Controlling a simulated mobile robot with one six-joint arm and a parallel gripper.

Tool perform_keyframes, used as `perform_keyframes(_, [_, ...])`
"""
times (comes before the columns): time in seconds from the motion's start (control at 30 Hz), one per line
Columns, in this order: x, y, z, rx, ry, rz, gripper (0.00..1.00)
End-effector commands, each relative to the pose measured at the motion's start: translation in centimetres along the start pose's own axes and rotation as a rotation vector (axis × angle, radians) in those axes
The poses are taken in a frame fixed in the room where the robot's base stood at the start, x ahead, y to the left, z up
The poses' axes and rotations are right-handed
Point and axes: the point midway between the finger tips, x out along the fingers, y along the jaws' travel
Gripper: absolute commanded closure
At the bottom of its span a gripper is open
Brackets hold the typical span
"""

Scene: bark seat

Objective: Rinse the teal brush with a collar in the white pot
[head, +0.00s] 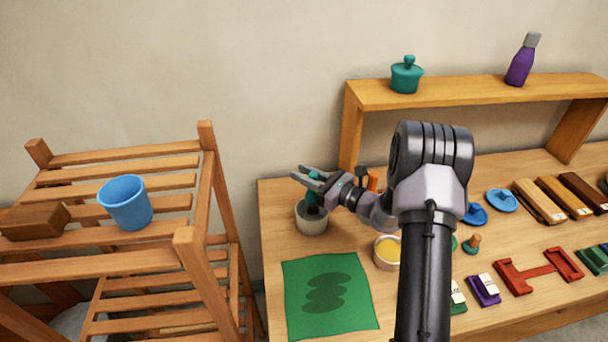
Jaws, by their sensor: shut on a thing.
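My gripper (310,178) is at the back left of the table, above the white pot (313,226). It is shut on the teal brush (312,199), whose teal handle shows between and below the fingers. The brush is roughly upright. Its lower end is inside the pot's mouth or just over it; the tip and the collar cannot be made out. The pot stands on the table and its inside looks dark.
A green mat (345,310) with dark marks lies in front of the pot. A bowl of yellow stuff (387,253) stands to the right, partly behind my arm. A wooden shelf (460,93) holds a teal lidded jar (406,75) and a purple bottle (522,62). A slatted rack (125,162) stands left.

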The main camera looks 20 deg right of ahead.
Motion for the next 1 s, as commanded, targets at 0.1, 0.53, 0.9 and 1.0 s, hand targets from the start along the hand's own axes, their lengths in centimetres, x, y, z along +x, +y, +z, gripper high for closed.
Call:
perform_keyframes(0.1, [0.0,0.1,-0.2,0.001,0.003,0.001,1.0])
perform_keyframes(0.53, [0.0,0.1,1.3,0.0,0.003,0.001,1.0])
perform_keyframes(0.9, [0.0,0.0,5.7,0.0,0.002,0.001,1.0])
perform_keyframes(1.0, [0.0,0.0,6.7,0.0,0.001,0.001,1.0])
